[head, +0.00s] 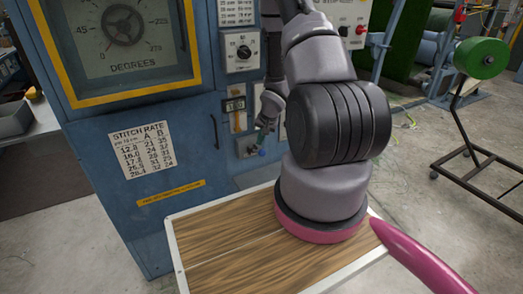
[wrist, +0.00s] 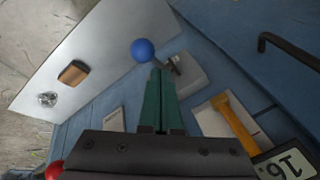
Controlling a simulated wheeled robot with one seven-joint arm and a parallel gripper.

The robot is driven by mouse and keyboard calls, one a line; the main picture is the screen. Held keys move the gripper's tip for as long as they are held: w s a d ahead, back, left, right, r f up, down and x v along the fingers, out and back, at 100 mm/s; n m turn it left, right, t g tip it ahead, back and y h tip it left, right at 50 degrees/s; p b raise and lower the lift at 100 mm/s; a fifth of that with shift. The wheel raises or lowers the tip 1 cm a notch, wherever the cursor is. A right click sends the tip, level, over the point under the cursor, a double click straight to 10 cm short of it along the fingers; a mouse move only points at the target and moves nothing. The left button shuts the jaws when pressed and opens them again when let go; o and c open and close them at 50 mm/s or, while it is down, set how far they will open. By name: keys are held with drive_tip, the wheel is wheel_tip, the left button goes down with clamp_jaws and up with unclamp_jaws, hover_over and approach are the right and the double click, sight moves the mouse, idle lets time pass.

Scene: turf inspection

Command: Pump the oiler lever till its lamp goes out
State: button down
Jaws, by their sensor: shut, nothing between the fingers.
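The oiler's grey box (head: 248,146) is on the blue cabinet front, with a blue ball (head: 262,152) on its lever. In the wrist view the blue ball (wrist: 143,50) is just beyond and left of my fingertips, and the grey box (wrist: 190,74) is to their right. A short dark lever part (wrist: 173,64) shows by the tips. My gripper (head: 264,132) has its green fingers (wrist: 158,72) shut and empty, close to the lever. I cannot tell whether they touch it. I cannot make out a lit lamp; my arm hides part of the cabinet front.
A wood-topped table (head: 175,262) with a pale rim stands below my arm. A yellow-orange handle (wrist: 234,122) beside a counter (wrist: 286,165) and a dark bar handle (wrist: 285,48) stick out near the gripper. A pale panel (wrist: 95,55) lies left in the wrist view.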

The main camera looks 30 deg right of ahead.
drive_tip(key=shift+f, duration=0.1)
drive_tip(key=shift+s+f, duration=0.15)
drive_tip(key=shift+f, duration=0.15)
wheel_tip(320, 180, down, 6)
drive_tip(key=s, duration=0.3)
idle(5.5)
drive_tip(key=shift+w+r, duration=0.55)
drive_tip(key=shift+r, duration=0.6)
drive_tip(key=shift+w+r, duration=0.6)
drive_tip(key=shift+r, duration=0.5)
drive_tip(key=shift+w+r, duration=0.55)
drive_tip(key=shift+r, duration=0.6)
